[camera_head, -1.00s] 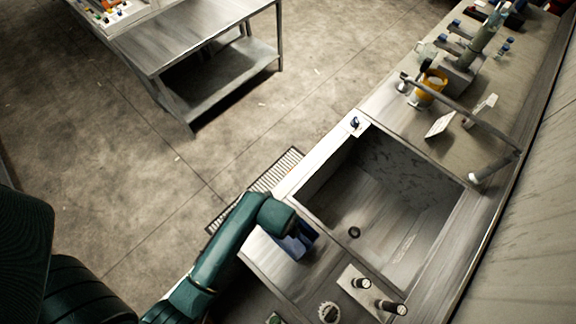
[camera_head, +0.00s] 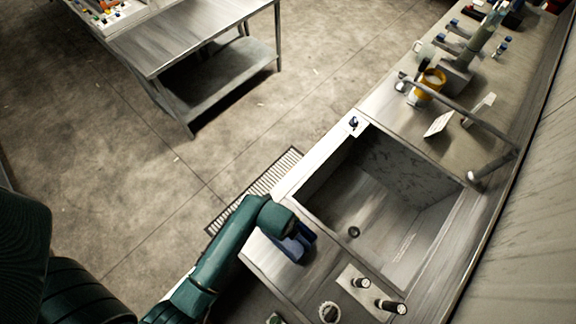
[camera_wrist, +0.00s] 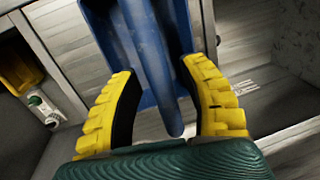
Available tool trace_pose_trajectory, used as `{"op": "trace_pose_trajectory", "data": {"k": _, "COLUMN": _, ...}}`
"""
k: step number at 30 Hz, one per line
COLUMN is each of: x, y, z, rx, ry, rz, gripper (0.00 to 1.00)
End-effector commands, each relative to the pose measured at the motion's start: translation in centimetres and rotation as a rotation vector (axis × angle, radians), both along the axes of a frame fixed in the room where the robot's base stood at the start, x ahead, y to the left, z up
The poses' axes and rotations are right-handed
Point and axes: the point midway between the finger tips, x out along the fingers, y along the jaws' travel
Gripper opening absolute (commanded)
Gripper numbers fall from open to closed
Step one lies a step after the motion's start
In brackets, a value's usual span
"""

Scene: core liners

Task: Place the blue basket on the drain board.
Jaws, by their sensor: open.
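The blue basket (camera_head: 298,246) shows in the head view just beyond the end of my arm, at the metal drain board (camera_head: 318,272) on the near side of the sink. The arm covers part of it, and I cannot tell whether its base touches the board. In the wrist view the blue basket (camera_wrist: 102,20) is at the top, with its long blue handle running down between my fingers. My gripper (camera_wrist: 160,70) is open, with one yellow finger on each side of the handle. Gaps show between the handle and both fingers. The fingertips are hidden in the head view.
The deep sink basin (camera_head: 375,205) lies right beside the drain board. A plate with two dark knobs (camera_head: 372,294) and a round pale item (camera_head: 329,312) are near the board's lower edge. The faucet (camera_head: 465,120) reaches over the far side. Bottles and a yellow container (camera_head: 430,84) stand farther back.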

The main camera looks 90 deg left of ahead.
Motion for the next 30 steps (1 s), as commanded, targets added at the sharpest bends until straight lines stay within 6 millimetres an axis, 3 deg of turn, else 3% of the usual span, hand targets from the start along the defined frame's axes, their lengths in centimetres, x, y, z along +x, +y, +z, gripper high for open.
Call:
{"op": "trace_pose_trajectory", "data": {"k": 13, "x": -1.0, "y": -1.2, "z": 9.8, "rx": 0.004, "ry": -0.002, "rz": 0.001, "gripper": 0.43}}
{"op": "trace_pose_trajectory", "data": {"k": 18, "x": -1.3, "y": -1.5, "z": 11.4, "rx": 0.0, "ry": 0.0, "rz": 0.001, "gripper": 0.43}}
{"op": "trace_pose_trajectory", "data": {"k": 26, "x": -1.2, "y": -1.5, "z": 11.6, "rx": 0.001, "ry": -0.001, "rz": 0.001, "gripper": 0.43}}
{"op": "trace_pose_trajectory", "data": {"k": 28, "x": -0.4, "y": -1.1, "z": 12.1, "rx": 0.024, "ry": -0.018, "rz": 0.007, "gripper": 0.43}}
{"op": "trace_pose_trajectory", "data": {"k": 30, "x": 2.2, "y": 0.1, "z": 13.8, "rx": 0.094, "ry": -0.081, "rz": 0.031, "gripper": 0.43}}
